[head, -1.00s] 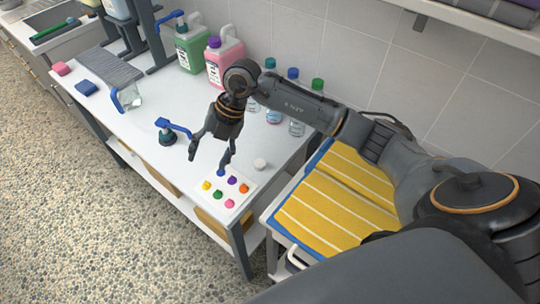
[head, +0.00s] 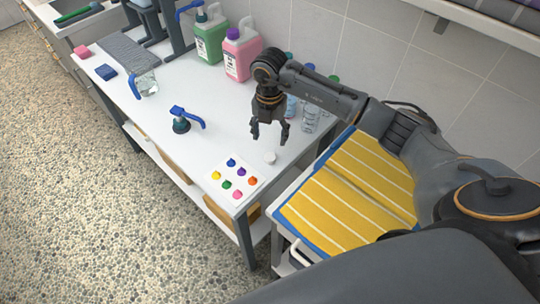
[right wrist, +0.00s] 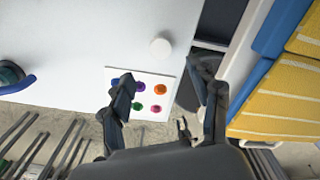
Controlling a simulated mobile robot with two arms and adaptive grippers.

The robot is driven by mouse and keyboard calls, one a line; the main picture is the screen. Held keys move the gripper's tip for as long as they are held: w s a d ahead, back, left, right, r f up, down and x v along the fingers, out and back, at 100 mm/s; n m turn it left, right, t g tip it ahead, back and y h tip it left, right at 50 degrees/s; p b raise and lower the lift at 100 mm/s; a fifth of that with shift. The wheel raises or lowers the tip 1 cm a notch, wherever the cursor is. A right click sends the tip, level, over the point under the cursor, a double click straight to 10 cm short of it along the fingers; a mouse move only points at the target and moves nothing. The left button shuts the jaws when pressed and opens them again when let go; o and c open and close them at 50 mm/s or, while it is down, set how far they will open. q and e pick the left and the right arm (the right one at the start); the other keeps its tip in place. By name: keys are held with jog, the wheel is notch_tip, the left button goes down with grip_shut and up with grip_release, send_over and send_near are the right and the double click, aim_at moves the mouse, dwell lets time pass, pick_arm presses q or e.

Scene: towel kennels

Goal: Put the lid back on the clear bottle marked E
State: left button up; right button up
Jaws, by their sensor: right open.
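A small white round lid (head: 270,157) lies on the white worktop, just behind a card of coloured dots; it also shows in the right wrist view (right wrist: 161,48). My right gripper (head: 269,140) is open and empty, pointing down above the worktop close to the lid. In the right wrist view its fingers (right wrist: 158,80) are spread, with the lid beyond the tips. Clear bottles (head: 309,122) stand at the back right, partly hidden behind my right arm. I cannot read any letter on them, so I cannot tell which is E. My left gripper is out of view.
The dot card (head: 233,182) lies near the front right corner. A blue-topped pump (head: 181,122) stands left of my gripper. Green (head: 210,42) and pink (head: 241,56) jugs stand at the back. Yellow striped towels (head: 350,185) lie to the right. The middle worktop is clear.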

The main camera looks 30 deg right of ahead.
aim_at(270, 156)
jog(key=shift+f, duration=1.85)
jog(key=shift+f+p, duration=0.2)
jog(key=shift+p, duration=0.1)
notch_tip(270, 156, down, 4)
jog(key=shift+s+r+p, duration=0.15)
jog(key=shift+r+p, duration=0.05)
jog(key=shift+p, duration=0.45)
jog(key=shift+f, duration=0.6)
jog(key=c, duration=0.8)
